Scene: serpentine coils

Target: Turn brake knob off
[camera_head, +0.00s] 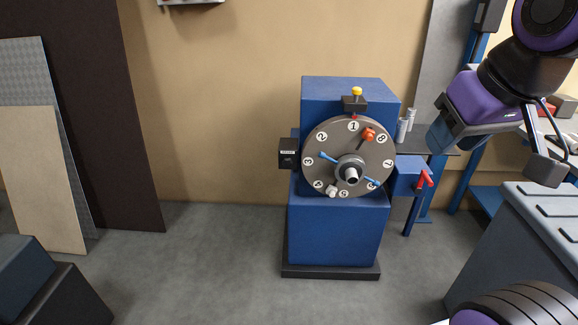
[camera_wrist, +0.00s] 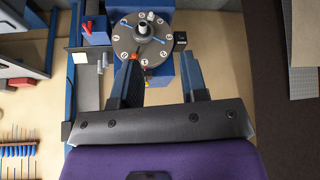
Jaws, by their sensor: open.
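A blue machine (camera_head: 335,235) carries a round grey dial (camera_head: 375,155) with numbered white marks, blue pins and an orange-red knob (camera_head: 368,134). A small black box (camera_head: 288,153) with a pale label and a knob-like shape is on its left side. I cannot read the label or tell the knob's setting. The box also shows in the wrist view (camera_wrist: 180,38), which looks upside down. A red handle (camera_head: 425,179) is on the machine's right side. My gripper (camera_wrist: 159,62) is open and empty, well apart from the machine, up at the right in the head view.
A yellow-topped button unit (camera_head: 355,100) sits above the dial. A grey cabinet (camera_head: 530,230) stands at the right, and a blue-framed bench with grey cylinders (camera_head: 408,122) is behind. Panels (camera_head: 45,170) lean at the left. Floor left of the machine is clear.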

